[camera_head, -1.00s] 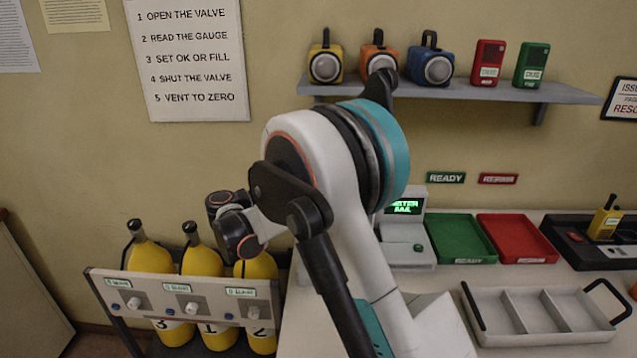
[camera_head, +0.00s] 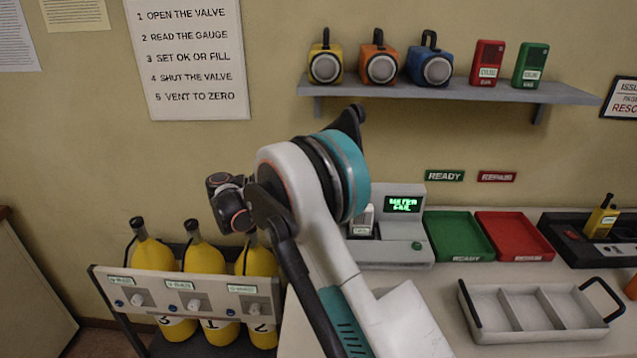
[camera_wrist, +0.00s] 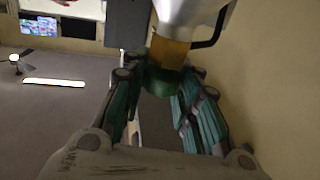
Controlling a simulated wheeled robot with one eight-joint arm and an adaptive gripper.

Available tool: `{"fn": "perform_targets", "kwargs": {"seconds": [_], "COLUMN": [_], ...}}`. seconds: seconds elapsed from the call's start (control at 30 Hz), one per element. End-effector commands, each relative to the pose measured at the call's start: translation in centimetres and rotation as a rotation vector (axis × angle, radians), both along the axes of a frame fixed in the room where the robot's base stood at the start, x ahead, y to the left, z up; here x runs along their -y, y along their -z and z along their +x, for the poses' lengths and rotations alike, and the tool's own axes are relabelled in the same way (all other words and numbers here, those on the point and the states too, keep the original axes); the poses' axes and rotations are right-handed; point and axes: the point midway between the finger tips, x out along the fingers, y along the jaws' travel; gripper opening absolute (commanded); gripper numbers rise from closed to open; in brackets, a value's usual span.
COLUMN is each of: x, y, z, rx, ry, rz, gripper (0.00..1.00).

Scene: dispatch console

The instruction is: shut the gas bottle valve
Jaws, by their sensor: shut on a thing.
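Three yellow gas bottles stand at the lower left in the head view: bottle 3 (camera_head: 150,256), bottle 1 (camera_head: 203,260) and bottle 2 (camera_head: 260,262). The tops of the left two show dark necks. My arm covers the top of bottle 2, and my gripper is hidden there. In the wrist view my gripper (camera_wrist: 163,88) has its teal fingers closed around a green knob (camera_wrist: 160,80), which looks like a valve knob. A brass-coloured neck (camera_wrist: 169,53) joins it to a pale grey body with a black hose. I cannot tell which bottle it belongs to.
A rack panel (camera_head: 183,293) with knobs crosses the bottles' front. A meter console (camera_head: 400,248), green tray (camera_head: 458,238), red tray (camera_head: 512,236) and grey divided tray (camera_head: 540,312) are on the counter at right. A shelf (camera_head: 450,92) with lamps and handsets hangs above.

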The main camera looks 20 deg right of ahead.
Motion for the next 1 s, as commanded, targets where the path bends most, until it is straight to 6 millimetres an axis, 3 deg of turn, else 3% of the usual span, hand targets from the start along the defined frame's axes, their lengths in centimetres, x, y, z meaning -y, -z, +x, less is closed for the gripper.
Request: {"fn": "perform_targets", "kwargs": {"seconds": [0.13, 0.17, 0.27, 0.67, 1.0], "x": [-0.1, -0.1, -0.1, 0.0, 0.0], "y": [0.0, 0.0, 0.0, -0.4, -6.0], "z": [0.1, 0.1, 0.1, 0.0, 0.0], "rx": [0.0, 0.0, 0.0, 0.0, 0.0], "ry": [-0.003, -0.003, -0.003, -0.002, -0.002], "rz": [-0.001, -0.001, -0.001, -0.001, -0.001], "gripper": [0.04, 0.3, 0.49, 0.49, 0.49]}}
